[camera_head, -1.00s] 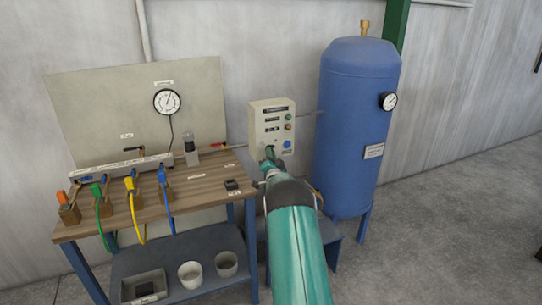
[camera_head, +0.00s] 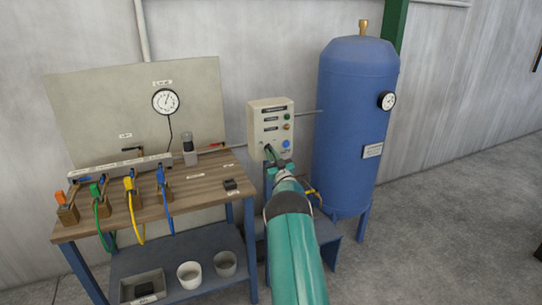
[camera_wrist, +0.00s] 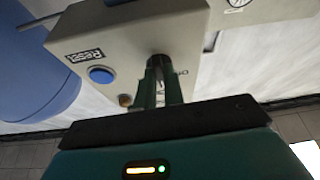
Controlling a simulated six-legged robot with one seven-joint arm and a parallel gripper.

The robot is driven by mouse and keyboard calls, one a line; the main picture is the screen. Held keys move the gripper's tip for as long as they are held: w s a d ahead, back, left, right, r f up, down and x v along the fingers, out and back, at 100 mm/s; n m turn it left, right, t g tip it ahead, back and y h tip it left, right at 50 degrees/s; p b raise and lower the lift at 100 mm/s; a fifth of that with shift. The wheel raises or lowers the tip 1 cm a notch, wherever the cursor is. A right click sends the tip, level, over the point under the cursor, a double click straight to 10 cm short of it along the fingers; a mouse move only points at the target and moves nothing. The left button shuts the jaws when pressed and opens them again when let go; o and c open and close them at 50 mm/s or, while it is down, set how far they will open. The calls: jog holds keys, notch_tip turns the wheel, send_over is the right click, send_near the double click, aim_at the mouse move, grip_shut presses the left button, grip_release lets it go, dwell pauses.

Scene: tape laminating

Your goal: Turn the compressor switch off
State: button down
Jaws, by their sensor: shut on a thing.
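The compressor control box (camera_head: 259,120) is a beige panel on the wall side, between the bench and the blue tank. It has small buttons and a blue button (camera_head: 286,144). My gripper (camera_head: 268,151) reaches the lower left of the box's face. In the wrist view the box (camera_wrist: 115,38) appears turned over, with the blue button (camera_wrist: 101,75) labelled "Reset". There my gripper's two green fingers (camera_wrist: 159,72) are shut on the dark compressor switch, which they mostly hide. I cannot read the switch's position.
The blue tank (camera_head: 352,125) with a gauge stands close to the right of the box. The wooden bench (camera_head: 150,205) on the left carries clamps, coloured cables and a small black block (camera_head: 230,185). Cups stand on its lower shelf. Floor at right is clear.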

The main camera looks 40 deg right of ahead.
jog(key=shift+d+r+n+y, duration=0.1)
jog(key=shift+n+y, duration=0.85)
jog(key=shift+n, duration=1)
jog(key=shift+d+f+n+y, duration=0.1)
jog(key=shift+n+y, duration=0.9)
jog(key=shift+n, duration=0.9)
jog(key=shift+d+r+n+y, duration=0.1)
jog(key=shift+n+y, duration=0.85)
jog(key=shift+n, duration=1)
jog(key=shift+g, duration=0.3)
jog(key=c, duration=1.5)
grip_release()
jog(key=shift+s, duration=0.15)
jog(key=v, duration=1.3)
jog(key=shift+s, duration=0.3)
